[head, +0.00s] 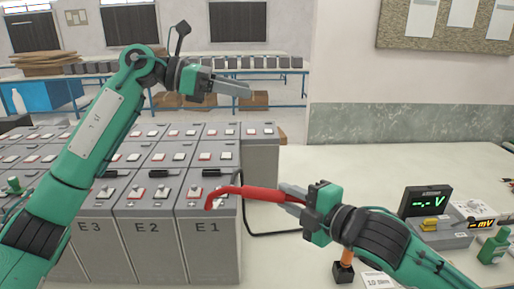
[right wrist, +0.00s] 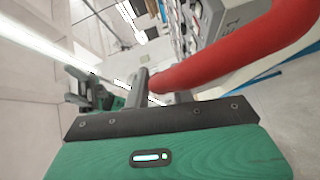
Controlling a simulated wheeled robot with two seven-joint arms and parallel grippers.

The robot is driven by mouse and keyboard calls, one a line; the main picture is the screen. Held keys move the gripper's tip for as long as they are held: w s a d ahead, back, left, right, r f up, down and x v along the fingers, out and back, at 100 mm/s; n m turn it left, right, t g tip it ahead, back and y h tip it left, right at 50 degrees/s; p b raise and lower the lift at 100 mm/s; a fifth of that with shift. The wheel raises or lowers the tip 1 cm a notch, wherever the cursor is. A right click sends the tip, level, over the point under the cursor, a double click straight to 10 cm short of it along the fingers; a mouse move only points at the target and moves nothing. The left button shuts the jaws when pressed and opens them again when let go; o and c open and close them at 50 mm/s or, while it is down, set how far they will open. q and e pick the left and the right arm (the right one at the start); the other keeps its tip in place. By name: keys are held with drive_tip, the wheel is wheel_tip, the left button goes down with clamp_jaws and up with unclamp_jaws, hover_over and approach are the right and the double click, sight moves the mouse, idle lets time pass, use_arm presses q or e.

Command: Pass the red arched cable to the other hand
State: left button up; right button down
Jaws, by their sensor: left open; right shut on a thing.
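The red arched cable (head: 248,192) is held in the air in front of the E1 battery block. Its free end bends down at the left, over the top of E1. My right gripper (head: 291,195) is shut on the cable near its right end. In the right wrist view the cable (right wrist: 235,48) runs from between the fingers (right wrist: 158,92) to the upper right. My left gripper (head: 238,88) is open and empty, higher up and apart from the cable, with its fingers pointing right.
Rows of grey batteries, with E1 (head: 208,245), E2 (head: 148,248) and E3 in front, fill the left. A black cable (head: 268,234) lies beside E1. The table's middle is mostly clear.

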use_arm(q)
drive_tip(key=s+d+f+m+g+y, duration=0.1)
drive_tip(key=s+d+f+m+y, duration=0.25)
drive_tip(key=s+d+y, duration=0.25)
drive_tip(key=m+t+y, duration=0.2)
drive_tip(key=y, duration=0.5)
approach(263, 189)
drive_tip(key=shift+n, duration=0.25)
drive_tip(key=x, duration=1.2)
drive_tip(key=shift+s, duration=0.1)
drive_tip(key=shift+c, duration=0.4)
drive_tip(key=shift+r, duration=0.1)
clamp_jaws()
use_arm(e)
drive_tip(key=c, duration=1.1)
unclamp_jaws()
